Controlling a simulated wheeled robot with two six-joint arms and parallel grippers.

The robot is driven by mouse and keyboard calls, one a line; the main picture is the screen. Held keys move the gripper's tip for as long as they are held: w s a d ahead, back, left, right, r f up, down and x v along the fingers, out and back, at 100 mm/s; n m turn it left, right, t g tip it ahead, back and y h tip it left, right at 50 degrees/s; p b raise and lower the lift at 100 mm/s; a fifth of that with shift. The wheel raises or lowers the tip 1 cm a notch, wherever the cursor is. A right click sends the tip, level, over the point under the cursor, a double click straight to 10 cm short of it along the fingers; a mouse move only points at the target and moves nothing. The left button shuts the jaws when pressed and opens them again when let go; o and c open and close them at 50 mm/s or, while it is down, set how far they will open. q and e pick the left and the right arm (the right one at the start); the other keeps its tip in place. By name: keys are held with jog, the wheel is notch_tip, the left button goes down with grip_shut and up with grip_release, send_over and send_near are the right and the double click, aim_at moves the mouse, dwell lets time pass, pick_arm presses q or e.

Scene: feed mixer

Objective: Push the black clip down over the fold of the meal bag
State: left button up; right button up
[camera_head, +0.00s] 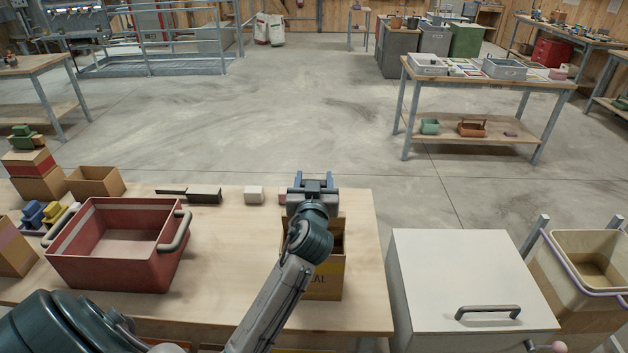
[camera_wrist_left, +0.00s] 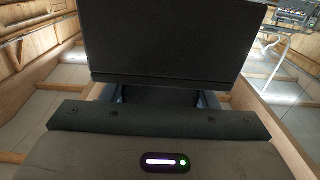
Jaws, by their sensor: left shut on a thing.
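My left gripper (camera_head: 313,181) is above and just beyond the bag, shut on a dark thing. In the left wrist view that thing is a broad black slab (camera_wrist_left: 165,42), which looks like the black clip. I cannot tell whether it touches the bag. My right gripper is not in view.
A red crate (camera_head: 72,262) with grey handles stands left on the table (camera_head: 230,245). A white lidded bin (camera_head: 465,265) stands right of the table. The table between crate and bag is clear.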

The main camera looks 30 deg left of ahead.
pick_arm(q)
jog(key=shift+f+b, duration=2.15)
jog(key=shift+f, duration=0.3)
jog(key=o, duration=1)
jog(key=shift+o, duration=0.2)
jog(key=shift+r, duration=0.1)
jog(key=shift+r+p, duration=2.65)
jog(key=shift+r, duration=0.8)
jog(key=shift+f, duration=0.1)
